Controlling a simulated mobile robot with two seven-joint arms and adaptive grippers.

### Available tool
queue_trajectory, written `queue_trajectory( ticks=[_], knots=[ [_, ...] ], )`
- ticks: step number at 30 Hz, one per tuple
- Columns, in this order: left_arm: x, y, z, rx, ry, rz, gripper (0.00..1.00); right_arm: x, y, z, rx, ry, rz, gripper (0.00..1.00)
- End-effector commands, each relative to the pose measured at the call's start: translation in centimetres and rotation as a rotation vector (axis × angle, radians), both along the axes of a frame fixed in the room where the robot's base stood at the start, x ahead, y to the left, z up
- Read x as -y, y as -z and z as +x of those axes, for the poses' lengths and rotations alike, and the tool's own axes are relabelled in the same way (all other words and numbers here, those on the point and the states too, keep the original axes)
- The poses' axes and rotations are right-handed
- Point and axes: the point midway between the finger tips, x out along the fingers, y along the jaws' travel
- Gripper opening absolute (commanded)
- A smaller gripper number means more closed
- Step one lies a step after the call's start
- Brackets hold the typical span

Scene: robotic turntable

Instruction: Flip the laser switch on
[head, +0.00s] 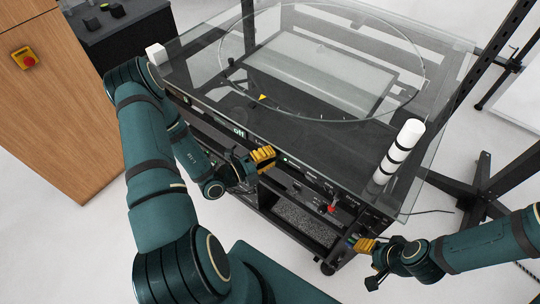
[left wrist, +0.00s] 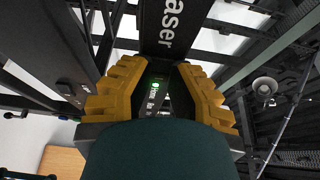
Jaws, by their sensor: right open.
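The turntable's dark front panel (head: 300,172) carries small controls and a lit green spot (head: 285,158). In the left wrist view a panel marked "laser" (left wrist: 170,25) is at the top, and a small green-lit part (left wrist: 152,89) with white lettering shows between my fingers. I cannot make out the laser switch's position. My left gripper (head: 264,157), with yellow ribbed fingers, is close in front of the panel. Its fingers (left wrist: 163,80) are apart with nothing held between them. My right gripper (head: 366,245) is open and empty, low near the unit's right front corner.
The turntable unit has a glass top (head: 420,60) with overhanging edges. A white cylinder with black bands (head: 400,150) stands at its right corner. A red control (head: 332,208) is on the front's right part. A wooden cabinet (head: 60,110) stands at left, a black stand (head: 480,190) at right.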

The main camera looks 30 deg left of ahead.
Motion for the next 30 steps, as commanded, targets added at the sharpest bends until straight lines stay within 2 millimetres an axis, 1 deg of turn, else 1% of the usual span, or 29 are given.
queue_trajectory(
  ticks=[8, 15, 19, 24, 30],
  knots=[
    [0.1, -0.1, 0.1, 0.002, -0.015, -0.002, 0.0, 0.0, -0.3, 0.0, -0.001, 0.0, 0.0, 0.47],
    [0.5, -0.4, 0.0, 0.001, -0.199, -0.009, 0.0, -0.1, -2.6, -0.4, -0.01, -0.002, 0.002, 0.47],
    [0.6, -0.4, 0.0, 0.002, -0.281, -0.007, 0.0, -0.1, -3.4, -0.6, -0.014, -0.003, 0.003, 0.47],
    [0.6, -0.2, 0.1, 0.005, -0.327, -0.001, 0.0, -0.1, -3.7, -0.7, -0.017, -0.003, 0.003, 0.47],
    [0.6, -0.1, 0.1, 0.007, -0.329, 0.0, 0.0, -0.1, -3.6, -0.7, -0.017, -0.003, 0.003, 0.47]
  ],
)
